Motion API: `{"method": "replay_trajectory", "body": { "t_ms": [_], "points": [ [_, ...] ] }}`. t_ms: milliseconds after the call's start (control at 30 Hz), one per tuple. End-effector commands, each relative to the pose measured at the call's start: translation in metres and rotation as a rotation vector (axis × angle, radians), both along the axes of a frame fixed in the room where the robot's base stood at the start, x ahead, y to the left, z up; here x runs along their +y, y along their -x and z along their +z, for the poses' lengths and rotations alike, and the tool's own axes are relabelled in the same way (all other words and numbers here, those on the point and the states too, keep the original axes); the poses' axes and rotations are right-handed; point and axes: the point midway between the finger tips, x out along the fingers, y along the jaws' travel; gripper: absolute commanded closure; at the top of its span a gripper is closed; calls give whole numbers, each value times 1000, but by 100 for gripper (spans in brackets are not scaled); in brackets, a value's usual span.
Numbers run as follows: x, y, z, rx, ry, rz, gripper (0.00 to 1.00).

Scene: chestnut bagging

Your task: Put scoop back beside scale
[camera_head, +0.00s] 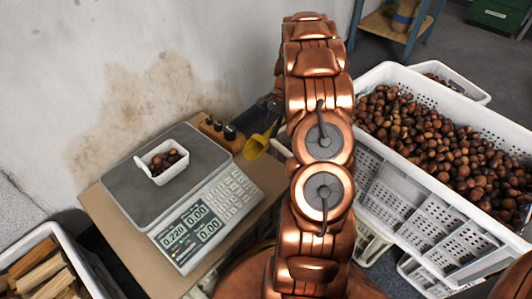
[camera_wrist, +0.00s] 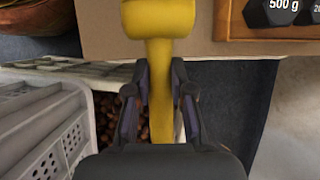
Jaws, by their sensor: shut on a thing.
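The yellow scoop (camera_head: 257,145) is right of the scale (camera_head: 140,185) in the head view, near the back right corner of the brown stand (camera_head: 262,190). In the wrist view the scoop (camera_wrist: 160,22) points up the picture, its handle between the fingers of my gripper (camera_wrist: 159,78). My gripper is shut on the handle. In the head view my copper arm hides most of the gripper and handle. The scale carries a white tray (camera_head: 151,172) with a few chestnuts. Whether the scoop touches the stand I cannot tell.
A wooden block with dark weights (camera_head: 222,133) stands behind the scale, close left of the scoop. A white crate of chestnuts (camera_head: 378,190) is at the right. A white box of wood pieces (camera_head: 62,232) is at lower left. The wall (camera_head: 130,60) is behind.

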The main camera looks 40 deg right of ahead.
Motion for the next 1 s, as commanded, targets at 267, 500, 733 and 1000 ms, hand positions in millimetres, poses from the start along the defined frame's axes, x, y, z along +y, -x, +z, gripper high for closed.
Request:
{"method": "replay_trajectory", "body": {
  "t_ms": [267,500,733,1000],
  "points": [
    [1,1,-41,3,-4,2,100],
    [1,1,-68,4,-2,2,100],
    [0,0,-76,0,-1,2,100],
    [0,0,-78,1,-1,3,77]
  ]
}}
